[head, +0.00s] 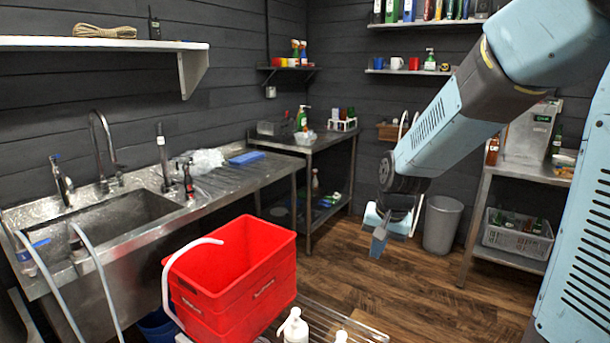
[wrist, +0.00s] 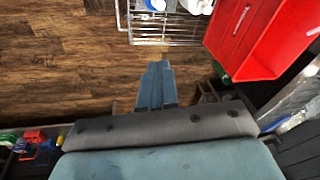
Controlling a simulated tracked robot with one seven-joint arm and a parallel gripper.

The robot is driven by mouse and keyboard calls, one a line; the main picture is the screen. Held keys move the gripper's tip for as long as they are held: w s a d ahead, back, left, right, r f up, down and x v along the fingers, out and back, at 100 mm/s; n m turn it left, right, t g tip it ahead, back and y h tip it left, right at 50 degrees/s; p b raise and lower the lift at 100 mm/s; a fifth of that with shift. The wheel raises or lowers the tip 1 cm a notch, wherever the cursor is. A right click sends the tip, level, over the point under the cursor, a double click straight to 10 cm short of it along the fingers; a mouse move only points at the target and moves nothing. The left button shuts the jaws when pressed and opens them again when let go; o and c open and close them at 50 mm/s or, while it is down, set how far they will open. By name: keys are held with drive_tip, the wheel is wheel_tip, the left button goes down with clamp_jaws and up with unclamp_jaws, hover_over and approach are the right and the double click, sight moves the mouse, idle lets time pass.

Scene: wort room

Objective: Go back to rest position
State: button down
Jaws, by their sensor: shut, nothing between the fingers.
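My gripper (head: 378,240) hangs from my arm right of centre in the head view, in the air over the wooden floor. Its fingers point down and are closed together with nothing between them. In the wrist view the shut fingers (wrist: 157,88) show in the middle, above dark floorboards. The gripper is apart from every object around it.
A red crate (head: 232,280) stands left of my gripper, in front of the steel sink counter (head: 215,185). A wire rack (wrist: 165,28) with white bottles is beside it. A grey bin (head: 442,224) and a steel shelf unit (head: 525,172) stand behind right. Open floor (head: 400,285) lies below.

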drive_tip(key=s+d+r+n+t, duration=0.1)
drive_tip(key=s+d+r, duration=0.2)
drive_tip(key=s+r, duration=0.4)
drive_tip(key=s+d+r+n+t+h, duration=0.1)
drive_tip(key=s+d+r+n+t, duration=0.1)
drive_tip(key=s+r, duration=0.5)
drive_tip(key=s+d, duration=0.1)
drive_tip(key=s, duration=0.3)
drive_tip(key=shift+d+r, duration=0.35)
drive_tip(key=shift+d, duration=0.05)
